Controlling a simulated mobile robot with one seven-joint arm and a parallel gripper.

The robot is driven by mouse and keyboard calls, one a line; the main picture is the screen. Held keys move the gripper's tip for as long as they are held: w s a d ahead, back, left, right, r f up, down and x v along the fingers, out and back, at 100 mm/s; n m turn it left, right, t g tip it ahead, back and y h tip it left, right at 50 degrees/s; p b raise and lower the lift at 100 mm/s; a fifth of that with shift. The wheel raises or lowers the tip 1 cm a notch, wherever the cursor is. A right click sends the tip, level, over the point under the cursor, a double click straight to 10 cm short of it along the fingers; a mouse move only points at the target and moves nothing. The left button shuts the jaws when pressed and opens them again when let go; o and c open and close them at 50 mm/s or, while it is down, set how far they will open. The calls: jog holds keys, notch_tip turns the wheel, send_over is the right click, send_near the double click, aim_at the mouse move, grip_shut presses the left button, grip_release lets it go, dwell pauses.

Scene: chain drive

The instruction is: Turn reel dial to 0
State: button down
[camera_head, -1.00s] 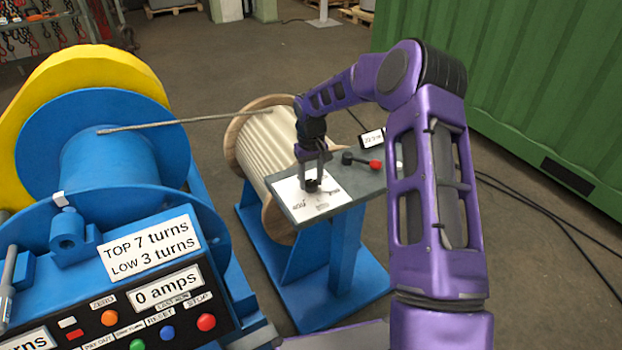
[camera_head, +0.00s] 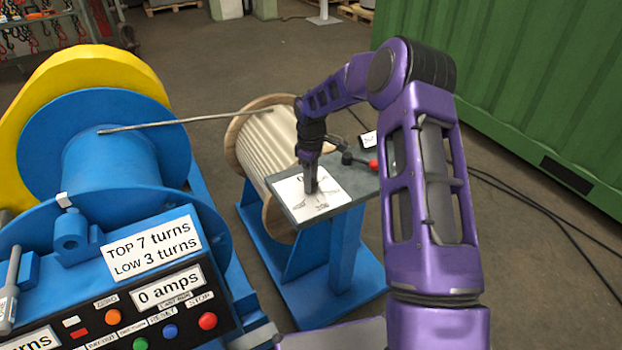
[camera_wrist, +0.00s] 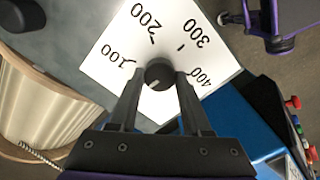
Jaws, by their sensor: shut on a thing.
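The reel dial is a small dark round knob (camera_wrist: 159,72) on a white plate (camera_wrist: 112,48) printed 100, 200, 300 and 400. A pale mark on the knob's face sits on its lower side in the wrist view, toward my gripper's palm. My gripper (camera_wrist: 158,78) is shut on the knob, one finger on each side. In the head view my gripper (camera_head: 311,187) points down at the white plate (camera_head: 322,206) and hides the knob.
The plate lies on a grey stand top (camera_head: 347,184) with a red-tipped lever (camera_head: 362,161). Behind it is a wooden-flanged reel (camera_head: 262,145). A blue winch drum (camera_head: 110,160) with a button panel (camera_head: 150,312) stands left; a green container (camera_head: 530,80) stands right.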

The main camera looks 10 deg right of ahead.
jog(key=shift+n, duration=0.7)
jog(key=shift+c, duration=1.8)
grip_release()
notch_tip(320, 180, up, 18)
jog(key=shift+f+p, duration=0.25)
jog(key=shift+p, duration=0.1)
